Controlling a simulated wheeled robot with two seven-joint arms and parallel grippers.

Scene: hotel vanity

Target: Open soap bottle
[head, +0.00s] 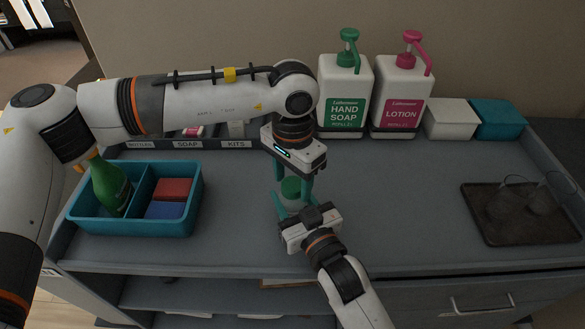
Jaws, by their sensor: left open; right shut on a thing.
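A small bottle with a green cap (291,187) stands mid-counter; its pale body is mostly hidden by my grippers. My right gripper (293,203) comes from the front and is shut on the bottle's body, below the cap. My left gripper (292,180) points down from above. Its teal fingers are open on either side of the green cap; I cannot tell whether they touch it. The cap appears to sit on the bottle.
A teal divided caddy (150,228) at left holds a green bottle (110,188) and red and blue blocks. Large hand soap (343,95) and lotion (400,97) dispensers stand behind. A dark tray (490,235) with glasses is at right. The counter between is clear.

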